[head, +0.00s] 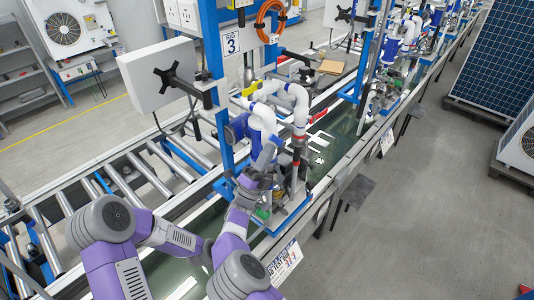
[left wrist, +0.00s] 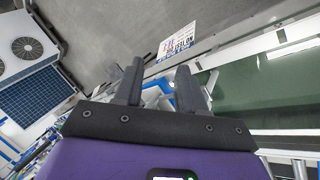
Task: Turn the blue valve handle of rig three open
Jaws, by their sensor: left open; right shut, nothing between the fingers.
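I cannot make out the blue valve handle for certain; small blue parts show among the pipes. My right gripper (head: 266,160) is shut and empty, at the front of the rig below the white pipes; whether it touches anything is unclear. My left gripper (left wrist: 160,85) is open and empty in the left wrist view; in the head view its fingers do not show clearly.
A roller conveyor (head: 150,172) runs on the left, with a grey monitor (head: 158,75) above it. A printed sign (head: 284,262) hangs on the line's front edge; it also shows in the left wrist view (left wrist: 178,40). More rigs stand farther back. The right floor has clear room.

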